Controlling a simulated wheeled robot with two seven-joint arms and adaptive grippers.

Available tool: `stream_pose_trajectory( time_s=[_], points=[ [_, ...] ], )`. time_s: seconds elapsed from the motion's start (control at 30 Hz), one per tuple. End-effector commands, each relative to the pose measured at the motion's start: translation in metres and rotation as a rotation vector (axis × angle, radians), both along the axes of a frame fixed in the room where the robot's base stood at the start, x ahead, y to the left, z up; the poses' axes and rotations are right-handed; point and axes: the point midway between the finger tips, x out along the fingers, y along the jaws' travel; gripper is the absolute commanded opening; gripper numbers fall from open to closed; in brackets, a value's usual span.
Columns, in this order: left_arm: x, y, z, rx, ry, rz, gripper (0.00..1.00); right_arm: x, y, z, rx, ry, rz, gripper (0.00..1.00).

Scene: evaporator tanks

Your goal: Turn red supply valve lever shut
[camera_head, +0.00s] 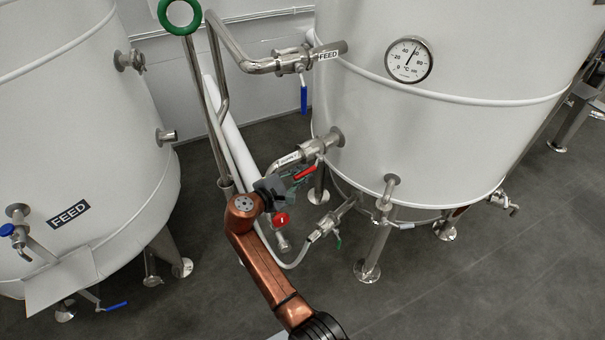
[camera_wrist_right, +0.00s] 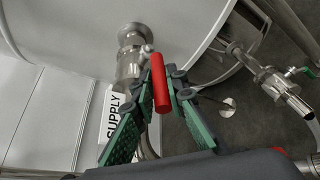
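The red supply valve lever (camera_head: 308,172) is on the supply pipe valve low on the right tank. In the right wrist view the red lever (camera_wrist_right: 161,84) stands between the two green-padded fingers of my right gripper (camera_wrist_right: 163,95). Those fingers are spread, with a finger on each side of the lever and small gaps beside its near end. In the head view my right gripper (camera_head: 289,183) is at the lever and partly covers the valve. The SUPPLY label (camera_wrist_right: 114,117) shows behind the left finger. My left gripper is not in view.
A round red knob (camera_head: 281,219) is just below my right gripper. A valve with a green handle (camera_head: 338,242) is lower right. A feed valve with a blue lever (camera_head: 304,98) is above. The left tank (camera_head: 75,140) and standing pipes flank the arm.

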Motion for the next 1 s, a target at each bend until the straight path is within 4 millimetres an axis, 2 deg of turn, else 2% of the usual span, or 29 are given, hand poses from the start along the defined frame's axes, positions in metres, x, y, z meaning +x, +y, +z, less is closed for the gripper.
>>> stream_pose_trajectory(
  time_s=[0.17, 0.77, 1.0],
  points=[
    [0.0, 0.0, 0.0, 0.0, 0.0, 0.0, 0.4, 0.0, 0.0, 0.0, 0.0, 0.0, 0.0, 0.0],
    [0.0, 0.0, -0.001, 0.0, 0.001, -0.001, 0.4, 0.0, 0.0, -0.001, -0.005, -0.003, 0.0, 0.0],
    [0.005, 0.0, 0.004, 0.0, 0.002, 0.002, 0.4, 0.001, -0.001, -0.01, -0.072, -0.04, 0.0, 0.0]
  ],
)
